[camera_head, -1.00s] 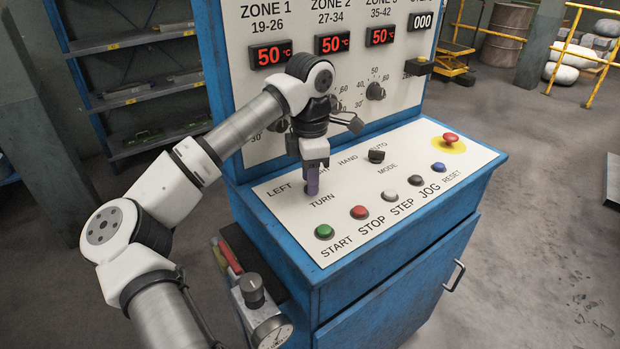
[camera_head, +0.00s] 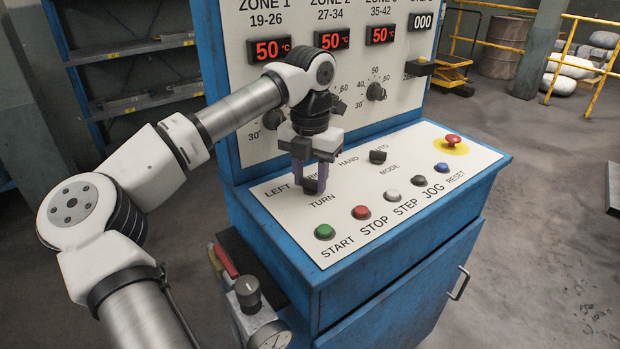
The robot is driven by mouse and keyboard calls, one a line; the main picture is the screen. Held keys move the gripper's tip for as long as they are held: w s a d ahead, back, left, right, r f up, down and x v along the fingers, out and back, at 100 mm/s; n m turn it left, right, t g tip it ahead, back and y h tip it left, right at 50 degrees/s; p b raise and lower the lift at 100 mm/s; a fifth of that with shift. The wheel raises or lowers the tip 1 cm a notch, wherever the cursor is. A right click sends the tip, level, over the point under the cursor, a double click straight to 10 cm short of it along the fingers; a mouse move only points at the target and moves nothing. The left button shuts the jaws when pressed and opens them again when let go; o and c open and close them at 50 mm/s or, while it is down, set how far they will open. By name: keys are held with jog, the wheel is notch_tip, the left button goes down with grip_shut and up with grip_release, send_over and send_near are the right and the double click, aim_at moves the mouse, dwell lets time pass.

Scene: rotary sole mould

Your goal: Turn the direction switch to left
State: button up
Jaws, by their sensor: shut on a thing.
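The direction switch (camera_head: 310,186) is a small black knob on the sloping white panel, above the word TURN and below the LEFT and RIGHT labels.
The black MODE switch (camera_head: 378,156) stands to the right. A green START button (camera_head: 324,232), a red STOP button (camera_head: 361,212) and several others line the panel's front. A red emergency button (camera_head: 453,141) is at the far right. The upright panel (camera_head: 255,95) rises close behind.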

aim_at(311, 180)
jog(key=shift+n, duration=0.6)
jog(key=o, duration=1)
jog(key=shift+r, duration=0.1)
notch_tip(311, 180, up, 14)
jog(key=shift+f, duration=0.15)
